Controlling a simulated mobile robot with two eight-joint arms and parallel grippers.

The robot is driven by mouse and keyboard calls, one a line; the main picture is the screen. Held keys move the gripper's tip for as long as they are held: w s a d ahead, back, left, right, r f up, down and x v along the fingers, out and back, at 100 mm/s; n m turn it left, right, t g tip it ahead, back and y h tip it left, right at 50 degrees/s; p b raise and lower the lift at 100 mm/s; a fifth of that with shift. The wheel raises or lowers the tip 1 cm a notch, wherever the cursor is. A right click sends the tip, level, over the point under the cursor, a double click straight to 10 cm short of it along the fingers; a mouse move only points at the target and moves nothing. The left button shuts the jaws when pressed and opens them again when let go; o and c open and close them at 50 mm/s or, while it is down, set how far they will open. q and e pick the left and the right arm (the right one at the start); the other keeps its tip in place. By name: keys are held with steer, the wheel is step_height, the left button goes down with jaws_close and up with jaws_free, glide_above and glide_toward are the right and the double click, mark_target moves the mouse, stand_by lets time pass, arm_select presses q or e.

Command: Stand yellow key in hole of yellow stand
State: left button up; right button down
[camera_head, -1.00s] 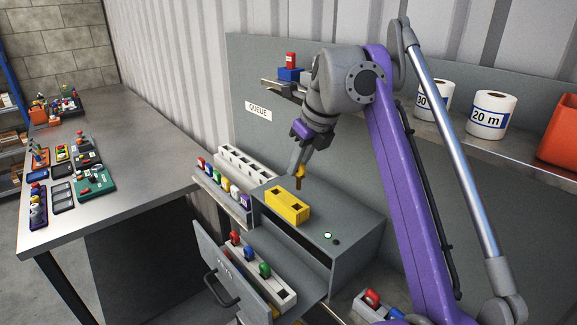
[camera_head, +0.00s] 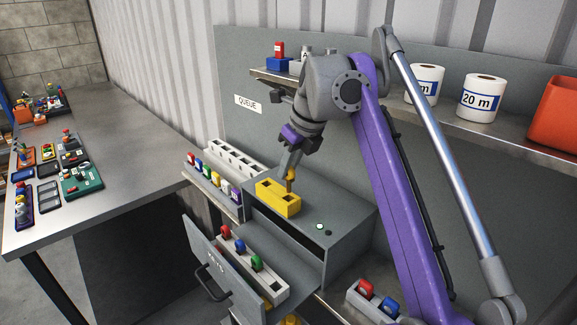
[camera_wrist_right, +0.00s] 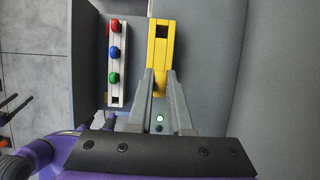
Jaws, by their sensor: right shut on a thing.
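The yellow stand (camera_head: 268,198), a block with dark holes in its top, sits on top of the grey cabinet. It also shows in the wrist view (camera_wrist_right: 153,45) with one dark hole open at its far end. My right gripper (camera_head: 294,166) is shut on the yellow key (camera_head: 290,186), which it holds pointing down over the stand's right end. In the wrist view the key (camera_wrist_right: 159,88) is between the fingertips at the stand's near end. I cannot tell whether its tip has entered the hole there. My left gripper is out of view.
The grey cabinet (camera_head: 340,213) has a lit green button on top. An open drawer (camera_head: 208,265) below holds a white rack with red, blue and green keys. A rack of coloured keys (camera_head: 213,180) stands left of the cabinet. A shelf (camera_head: 520,140) with white rolls runs behind.

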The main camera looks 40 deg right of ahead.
mark_target(290, 178)
steer(key=shift+w, duration=0.1)
steer(key=shift+f, duration=0.1)
stand_by(0.4)
steer(key=shift+f, duration=0.55)
steer(key=shift+f, duration=0.15)
steer(key=shift+f+b, duration=0.5)
steer(key=shift+f, duration=0.15)
steer(key=shift+f+b, duration=0.3)
steer(key=shift+f, duration=0.25)
steer(key=shift+f, duration=0.15)
steer(key=shift+f, duration=0.3)
